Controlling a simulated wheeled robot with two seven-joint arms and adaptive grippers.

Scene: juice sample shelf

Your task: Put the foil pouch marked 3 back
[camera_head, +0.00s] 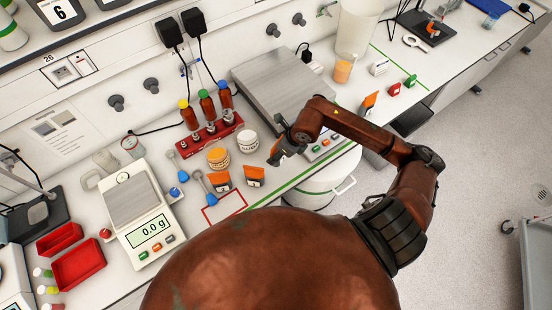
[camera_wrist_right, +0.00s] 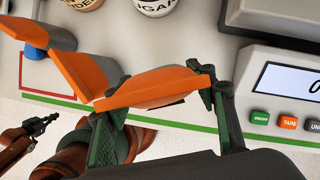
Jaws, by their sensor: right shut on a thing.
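My right gripper (camera_head: 279,142) is over the bench, just left of the big platform scale. In the right wrist view its dark fingers (camera_wrist_right: 163,105) are shut on an orange foil pouch (camera_wrist_right: 150,84). The head view barely shows this pouch, with the gripper in front of it. Two more orange-and-dark pouches, a left one (camera_head: 222,179) and a right one (camera_head: 254,176), stand left of the gripper. No number on any pouch is readable. A red outlined square (camera_head: 224,207) is marked at the bench front. My left gripper (camera_wrist_right: 46,124) shows small in the wrist view; its jaws are unclear.
An orange-labelled jar (camera_head: 218,158) and a sugar jar (camera_head: 247,141) stand behind the pouches. The platform scale (camera_head: 285,80) is to the right, with another orange pouch (camera_head: 369,102) beyond it. A red rack (camera_head: 210,137) holds brown bottles. A white balance (camera_head: 132,203) is left.

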